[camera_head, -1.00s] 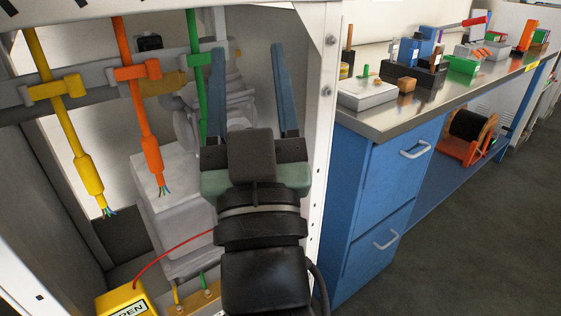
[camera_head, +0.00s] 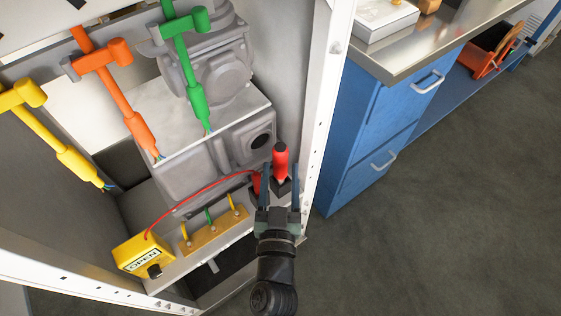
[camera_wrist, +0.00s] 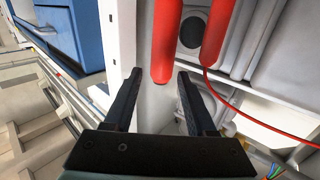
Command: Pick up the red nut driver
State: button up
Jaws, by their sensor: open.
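The red nut driver (camera_head: 281,160) shows its red handle upright in the lower right of the cabinet, above a dark base. In the wrist view its red handle (camera_wrist: 166,40) hangs from the top edge, its end lined up with the gap between my fingertips. My gripper (camera_head: 281,180) is open beside it, with one finger on each side in the picture; contact is not visible. The wrist view shows the spread fingers of my gripper (camera_wrist: 159,75) with nothing clamped. A second red handle with a red wire (camera_wrist: 217,35) is close beside it. The nut driver's lower part is hidden.
The red wire (camera_head: 190,197) runs to the yellow OPEN box (camera_head: 143,256). Yellow (camera_head: 55,140), orange (camera_head: 120,95) and green (camera_head: 190,75) cables hang in the cabinet. The white cabinet post (camera_head: 322,120) is close on the right, with blue drawers (camera_head: 375,130) beyond.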

aim_at(281, 142)
jog(key=shift+w+f+b, duration=0.2)
jog(key=shift+w+b, duration=0.1)
jog(key=shift+w, duration=3.9)
grip_shut()
